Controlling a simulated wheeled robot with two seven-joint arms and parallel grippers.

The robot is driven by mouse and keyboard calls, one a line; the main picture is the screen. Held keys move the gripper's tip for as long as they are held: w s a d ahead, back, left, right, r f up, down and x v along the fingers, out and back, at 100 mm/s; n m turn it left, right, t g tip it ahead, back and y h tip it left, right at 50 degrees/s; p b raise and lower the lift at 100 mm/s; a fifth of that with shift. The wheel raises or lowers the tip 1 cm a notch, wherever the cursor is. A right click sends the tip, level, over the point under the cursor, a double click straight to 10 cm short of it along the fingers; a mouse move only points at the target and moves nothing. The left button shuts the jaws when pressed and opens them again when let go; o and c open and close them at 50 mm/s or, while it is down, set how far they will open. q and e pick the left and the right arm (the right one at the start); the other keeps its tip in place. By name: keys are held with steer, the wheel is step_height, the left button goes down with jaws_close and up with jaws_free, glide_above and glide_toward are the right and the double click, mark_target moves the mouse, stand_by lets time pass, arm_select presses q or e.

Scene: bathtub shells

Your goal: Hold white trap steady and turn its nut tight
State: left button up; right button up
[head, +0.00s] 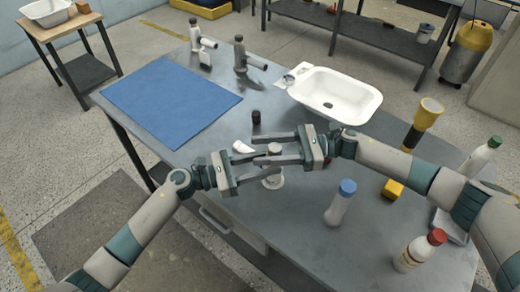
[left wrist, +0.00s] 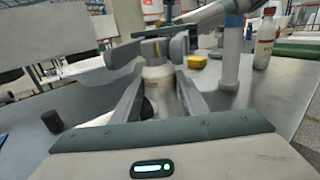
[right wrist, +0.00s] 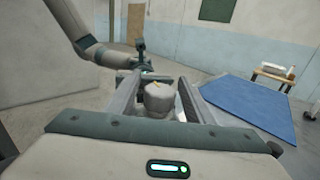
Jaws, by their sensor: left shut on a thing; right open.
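The white trap (head: 273,182) stands upright on the grey workbench, partly hidden by my fingers. My left gripper (head: 277,166) is shut on its body from the left; the left wrist view shows the pale trap body (left wrist: 160,84) between the fingers. The nut (head: 273,148) is the greyish cap on top of the trap. My right gripper (head: 265,150) is open, reaching in from the right with its fingers on either side of the nut. The right wrist view shows the pale rounded nut (right wrist: 159,98) between these fingers, with gaps beside it.
A blue mat (head: 170,98), white basin (head: 335,97) and two taps are farther back. A blue-capped bottle (head: 340,203) and yellow block (head: 392,189) stand right.

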steer(key=shift+s+a, duration=0.1)
steer(key=shift+a, duration=0.5)
steer(key=c, duration=1.1)
steer(key=shift+o, duration=0.2)
steer(key=shift+n+g, duration=0.3)
steer(key=shift+g, duration=0.1)
steer(key=shift+s+d+n+g+h, duration=0.2)
steer(key=shift+s+n+g+h, duration=0.15)
steer(key=shift+n+g+h, duration=1)
steer(key=shift+s+d+n+g+h, duration=0.15)
steer(key=shift+s+n+g+h, duration=0.3)
steer(key=shift+n+g, duration=1)
steer(key=shift+s+d+n+g+h, duration=0.25)
steer(key=shift+n+g+h, duration=0.6)
steer(key=shift+g, duration=1.25)
steer(key=shift+s+d+h, duration=0.1)
steer(key=shift+s+h, duration=0.05)
steer(key=shift+h, duration=0.1)
